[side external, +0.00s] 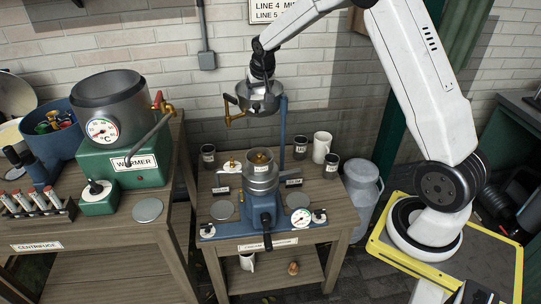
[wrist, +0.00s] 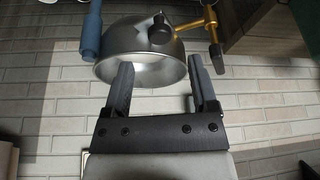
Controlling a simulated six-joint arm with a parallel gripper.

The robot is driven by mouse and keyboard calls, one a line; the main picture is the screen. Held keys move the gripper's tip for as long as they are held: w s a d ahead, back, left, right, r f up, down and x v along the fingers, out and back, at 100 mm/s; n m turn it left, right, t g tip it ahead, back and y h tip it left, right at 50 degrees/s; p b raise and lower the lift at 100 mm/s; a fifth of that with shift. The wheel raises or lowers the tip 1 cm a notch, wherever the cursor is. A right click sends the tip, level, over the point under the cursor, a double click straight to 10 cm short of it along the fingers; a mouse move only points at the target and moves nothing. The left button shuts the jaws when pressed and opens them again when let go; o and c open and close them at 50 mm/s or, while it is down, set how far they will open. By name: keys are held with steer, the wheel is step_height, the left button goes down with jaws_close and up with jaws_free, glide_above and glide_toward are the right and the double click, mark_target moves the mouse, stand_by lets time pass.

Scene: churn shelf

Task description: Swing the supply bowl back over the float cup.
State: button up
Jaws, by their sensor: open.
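The supply bowl (side external: 268,104) is a grey metal bowl with a brass tap on its left, beside a blue post (side external: 283,135). My gripper (side external: 262,80) is at the bowl, pointing down from above. In the wrist view the bowl (wrist: 145,62) shows beyond and between the open fingers of my gripper (wrist: 160,66). Whether a finger touches the bowl is unclear. The float cup is not seen in the wrist view.
A wooden table (side external: 330,217) bears the blue machine (side external: 262,208). Dark jars (side external: 208,155) and a white mug (side external: 321,147) stand around it. A green warmer (side external: 130,165) is on the left bench. A milk can (side external: 363,190) stands at right, and a brick wall behind.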

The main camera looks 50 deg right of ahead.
mark_target(256, 105)
steer(key=shift+x, duration=2.55)
jaws_close()
